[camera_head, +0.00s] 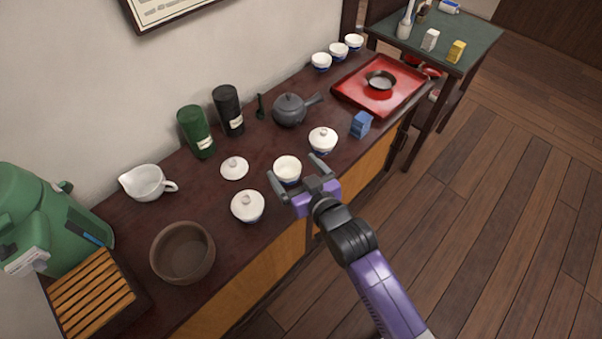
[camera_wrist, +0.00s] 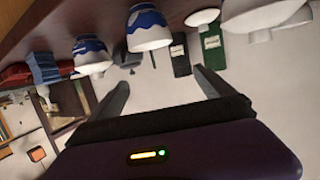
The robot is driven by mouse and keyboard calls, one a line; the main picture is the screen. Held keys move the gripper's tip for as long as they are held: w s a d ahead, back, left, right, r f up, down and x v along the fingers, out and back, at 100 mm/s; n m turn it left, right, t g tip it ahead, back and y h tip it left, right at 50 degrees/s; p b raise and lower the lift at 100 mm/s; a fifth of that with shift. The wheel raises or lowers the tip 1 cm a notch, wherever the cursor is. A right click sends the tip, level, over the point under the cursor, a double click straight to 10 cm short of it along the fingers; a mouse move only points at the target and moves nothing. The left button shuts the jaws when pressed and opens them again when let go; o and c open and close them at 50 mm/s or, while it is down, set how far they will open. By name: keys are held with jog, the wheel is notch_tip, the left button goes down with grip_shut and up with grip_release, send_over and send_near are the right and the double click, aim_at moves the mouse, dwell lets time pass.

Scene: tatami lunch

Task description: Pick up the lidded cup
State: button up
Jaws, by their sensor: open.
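Two white lidded cups stand on the dark counter (camera_head: 215,225): a near lidded cup (camera_head: 247,205) and a farther lidded cup (camera_head: 322,140), which also shows in the wrist view (camera_wrist: 92,52). Between them stands an open white cup (camera_head: 287,165) with a blue base, seen upside down in the wrist view (camera_wrist: 148,25). A loose white lid (camera_head: 234,168) lies behind it. My gripper (camera_head: 298,176) is open and empty at the counter's front edge, beside the open cup. Its fingers point toward the counter, one on each side in the wrist view (camera_wrist: 160,82). I cannot tell its exact height.
A blue box (camera_head: 361,124) stands right of the far lidded cup. A dark teapot (camera_head: 289,110) and green and black canisters (camera_head: 196,131) stand behind. A brown bowl (camera_head: 183,253) and white pitcher (camera_head: 146,182) are left. A red tray (camera_head: 350,96) is right.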

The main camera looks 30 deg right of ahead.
aim_at(283, 161)
jog(key=f, duration=0.2)
jog(key=s+f+g, duration=0.1)
jog(key=shift+d, duration=0.25)
jog(key=shift+f, duration=0.25)
jog(key=shift+x, duration=3.8)
jog(key=shift+f, duration=0.1)
jog(key=c, duration=1.6)
jog(key=shift+o, duration=0.2)
